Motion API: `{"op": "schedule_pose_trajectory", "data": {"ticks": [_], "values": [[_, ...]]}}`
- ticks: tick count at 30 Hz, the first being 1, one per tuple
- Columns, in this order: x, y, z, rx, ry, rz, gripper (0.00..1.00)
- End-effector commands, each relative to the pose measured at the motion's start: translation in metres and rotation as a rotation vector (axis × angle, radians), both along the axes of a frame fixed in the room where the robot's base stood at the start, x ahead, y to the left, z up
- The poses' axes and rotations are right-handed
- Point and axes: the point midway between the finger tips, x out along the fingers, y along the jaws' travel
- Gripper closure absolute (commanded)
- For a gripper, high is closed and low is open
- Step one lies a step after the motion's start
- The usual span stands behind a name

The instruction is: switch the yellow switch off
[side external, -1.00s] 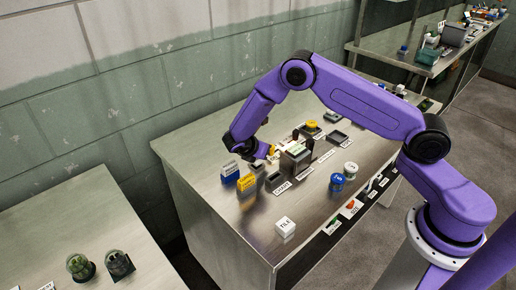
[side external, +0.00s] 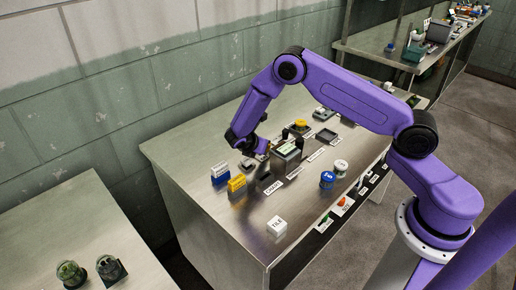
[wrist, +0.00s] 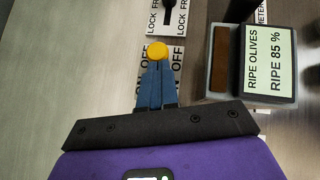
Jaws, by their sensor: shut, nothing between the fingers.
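The yellow switch knob (wrist: 157,50) shows in the wrist view on a label plate (wrist: 178,66) with ON and OFF printed along both sides. The knob appears beside the OFF lettering, at the end away from my gripper. My gripper (wrist: 154,88) is shut and empty, its blue fingers just below the knob in the picture and over the plate. The fingertips seem very close to the knob; I cannot tell whether they touch. In the side view my gripper (side external: 264,153) is low over the table, left of the display box, and the switch is hard to make out there.
The display box (wrist: 268,62) reading RIPE OLIVES, RIPE 85 % stands close on the right. A black lever on a LOCK plate (wrist: 152,20) lies beyond the knob. Blue and yellow blocks (side external: 237,183) and a white TILE block (side external: 277,226) stand on the metal table (side external: 215,225).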

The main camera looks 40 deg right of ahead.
Motion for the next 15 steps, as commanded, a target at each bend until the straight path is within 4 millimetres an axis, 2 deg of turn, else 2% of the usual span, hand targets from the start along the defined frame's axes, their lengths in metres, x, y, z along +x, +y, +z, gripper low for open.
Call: {"op": "schedule_pose_trajectory", "data": {"ticks": [1,8,15], "values": [[0.0,-0.004,0.0,-0.004,0.002,-0.008,1.0],[-0.001,-0.004,0.002,-0.004,0.003,-0.01,1.0],[-0.006,0.023,0.024,-0.002,-0.001,-0.004,1.0]]}}
